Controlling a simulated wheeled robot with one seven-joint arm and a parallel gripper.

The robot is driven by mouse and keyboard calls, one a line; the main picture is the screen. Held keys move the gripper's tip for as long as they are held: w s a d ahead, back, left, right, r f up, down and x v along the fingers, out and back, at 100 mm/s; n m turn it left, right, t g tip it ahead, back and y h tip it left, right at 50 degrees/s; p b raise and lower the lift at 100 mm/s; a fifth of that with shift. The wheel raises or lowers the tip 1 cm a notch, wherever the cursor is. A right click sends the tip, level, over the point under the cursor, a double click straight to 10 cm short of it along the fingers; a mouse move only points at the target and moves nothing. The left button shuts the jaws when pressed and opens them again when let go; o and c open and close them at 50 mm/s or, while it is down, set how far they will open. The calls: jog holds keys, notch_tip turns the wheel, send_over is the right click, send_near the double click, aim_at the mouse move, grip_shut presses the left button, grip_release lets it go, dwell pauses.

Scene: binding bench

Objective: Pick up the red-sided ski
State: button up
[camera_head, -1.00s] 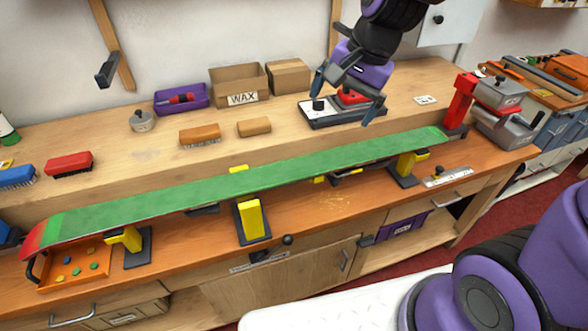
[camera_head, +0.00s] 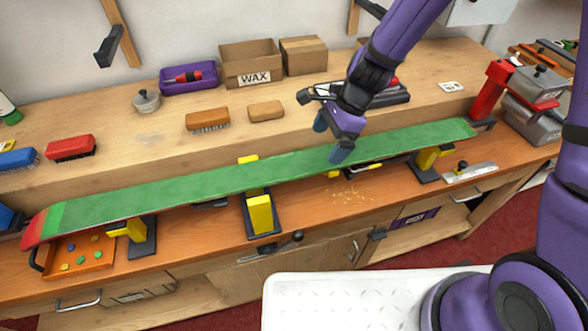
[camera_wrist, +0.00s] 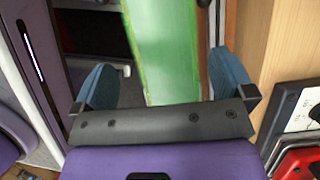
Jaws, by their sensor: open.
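One long ski (camera_head: 240,178) lies flat along the front of the bench on yellow-topped supports. Its upward face is green and its left tip is red; the colour of its side edges is hard to make out. My gripper (camera_head: 330,139) is open and empty over the right-middle part of the ski. One blue finger is on the far side and one on the near side. In the wrist view the green ski (camera_wrist: 165,40) runs between the open fingers of my gripper (camera_wrist: 163,84). I cannot tell whether either finger touches it.
Yellow-topped supports (camera_head: 260,213) stand under the ski. A red vise (camera_head: 490,88) is at its right end. A raised shelf behind holds brushes (camera_head: 207,121), a wax box (camera_head: 250,66) and a purple tray (camera_head: 188,80). An orange tray (camera_head: 98,262) sits under the left tip.

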aim_at(316, 159)
jog(key=shift+x, duration=4)
jog(key=shift+w, duration=0.15)
jog(key=c, duration=1)
notch_tip(316, 159, up, 21)
jog(key=shift+c, duration=0.4)
